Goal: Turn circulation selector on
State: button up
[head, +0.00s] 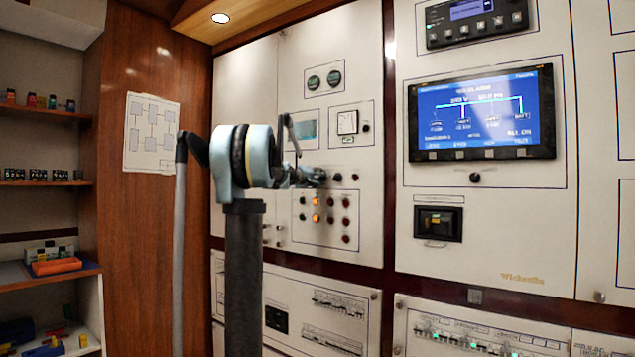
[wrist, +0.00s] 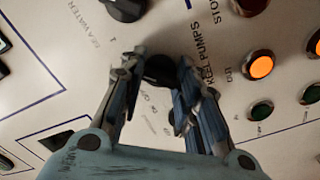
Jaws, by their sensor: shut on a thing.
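In the wrist view my gripper (wrist: 160,76) has its two blue-grey fingers on either side of a round black knob (wrist: 160,68) on the white panel and is shut on it. The label by this knob is partly hidden by the fingers, so I cannot read its name or its setting. In the head view my gripper (head: 314,177) reaches to the panel face, and the knob it holds is hidden behind it.
Another black knob (wrist: 126,8), labelled sea water, is above left of the held one. Lit orange buttons (wrist: 260,64) and dark green ones (wrist: 261,110) are close on the right. A blue display (head: 478,112) is further right. Shelves (head: 45,180) stand left.

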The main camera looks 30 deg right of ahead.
jog(key=shift+a+f+m, duration=0.1)
jog(key=shift+f+m, duration=0.05)
jog(key=shift+m, duration=0.65)
jog(key=shift+w, duration=0.1)
jog(key=o, duration=1.1)
jog(key=shift+c, duration=0.2)
jog(key=v, duration=1.2)
jog(key=shift+w, duration=0.1)
